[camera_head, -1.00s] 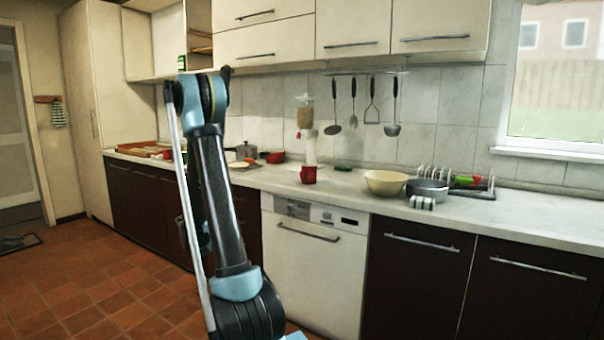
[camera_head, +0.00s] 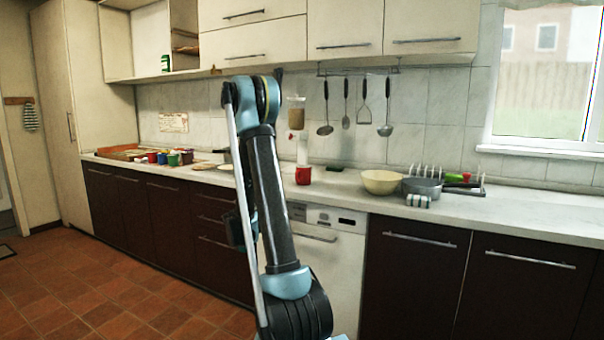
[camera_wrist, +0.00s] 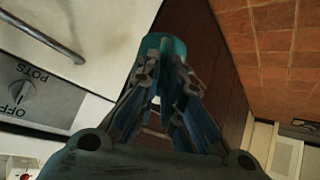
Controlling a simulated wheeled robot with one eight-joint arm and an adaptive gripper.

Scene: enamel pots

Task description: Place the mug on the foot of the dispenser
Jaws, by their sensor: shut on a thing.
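My gripper (camera_wrist: 165,95) is shut on a teal mug (camera_wrist: 160,43), which shows beyond the fingers in the wrist view. The mug is held in the air beside the cabinet fronts, with the floor below. In the head view my arm hides most of the gripper and the mug. The dispenser (camera_head: 296,117) stands on the counter against the tiled wall, with a clear container of beige contents above a white stand. A red mug (camera_head: 303,176) stands at its base; I cannot tell whether it is on the foot or in front.
A cream bowl (camera_head: 381,182), a grey pot (camera_head: 423,187) and a dish rack (camera_head: 482,188) stand right of the dispenser. Several coloured mugs (camera_head: 173,159) stand at the counter's left. Utensils hang on the wall. The white appliance (camera_head: 335,262) is below the counter (camera_head: 490,207).

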